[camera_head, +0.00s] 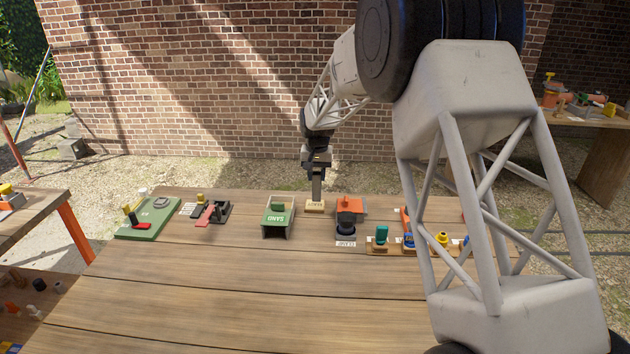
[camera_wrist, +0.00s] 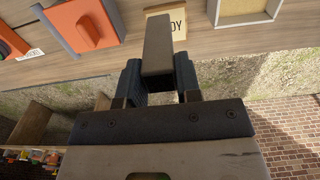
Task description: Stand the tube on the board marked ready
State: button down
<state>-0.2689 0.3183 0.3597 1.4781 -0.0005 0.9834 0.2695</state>
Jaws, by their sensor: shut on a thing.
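A dark grey square tube (camera_head: 317,188) is upright in my gripper (camera_head: 316,166), which is shut on its upper part. The tube's lower end is over or on the small pale wooden board (camera_head: 313,210) marked READY at the back of the table. In the wrist view the tube (camera_wrist: 158,42) sticks out from between the two black fingers (camera_wrist: 158,82) and covers part of the board (camera_wrist: 180,27); only "DY" of its marking shows. I cannot tell whether the tube's end touches the board.
A green board (camera_head: 148,218) lies further left. The front of the table (camera_head: 250,300) is clear.

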jog(key=shift+w+a+f, duration=0.1)
jog(key=shift+w+a, duration=0.1)
jog(key=shift+w, duration=0.5)
jog(key=shift+w+a+f, duration=0.1)
jog(key=shift+w+a, duration=0.05)
jog(key=shift+w, duration=0.55)
jog(key=shift+f, duration=1.65)
jog(key=shift+f, duration=0.15)
jog(key=c, duration=0.8)
grip_release()
notch_tip(320, 180, up, 12)
